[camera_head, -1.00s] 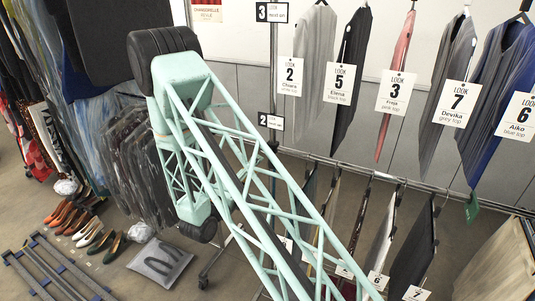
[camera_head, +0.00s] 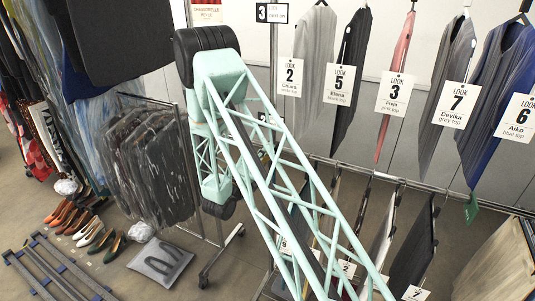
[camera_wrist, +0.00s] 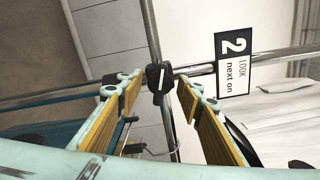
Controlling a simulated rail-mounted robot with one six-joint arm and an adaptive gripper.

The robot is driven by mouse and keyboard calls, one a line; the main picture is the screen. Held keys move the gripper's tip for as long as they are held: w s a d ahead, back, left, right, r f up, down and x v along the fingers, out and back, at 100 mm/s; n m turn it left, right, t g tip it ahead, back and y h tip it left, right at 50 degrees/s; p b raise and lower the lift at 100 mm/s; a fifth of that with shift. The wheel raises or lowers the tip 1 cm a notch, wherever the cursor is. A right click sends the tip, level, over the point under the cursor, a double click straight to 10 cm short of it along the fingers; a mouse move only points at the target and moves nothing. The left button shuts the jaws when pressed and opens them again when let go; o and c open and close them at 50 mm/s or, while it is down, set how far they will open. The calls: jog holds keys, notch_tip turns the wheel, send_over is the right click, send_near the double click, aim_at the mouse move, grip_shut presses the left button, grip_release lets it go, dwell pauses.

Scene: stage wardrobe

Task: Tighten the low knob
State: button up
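The knob (camera_wrist: 153,84) is black with a pale stripe. In the wrist view it sits where an upright metal pole meets a crossing rail, beside the "2 next on" sign (camera_wrist: 235,63). My gripper (camera_wrist: 159,88) is open, with its yellow-padded fingers spread to either side of the knob. The right fingertip looks closer to it than the left. I cannot tell how far the fingertips are in front of the knob, and I see no contact. In the head view my arm hides the gripper and the low knob.
A garment rail (camera_head: 365,172) runs along the wall with hanging clothes and numbered tags. An upright pole (camera_head: 273,60) carries a "3 next on" sign (camera_head: 272,12). A dark garment rack (camera_head: 150,165) stands left of my arm. Shoes (camera_head: 92,233) and a grey cushion (camera_head: 160,262) lie on the floor.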

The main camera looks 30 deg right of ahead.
jog(key=shift+w+d, duration=0.25)
jog(key=shift+d, duration=0.15)
jog(key=shift+c, duration=0.9)
jog(key=c, duration=0.6)
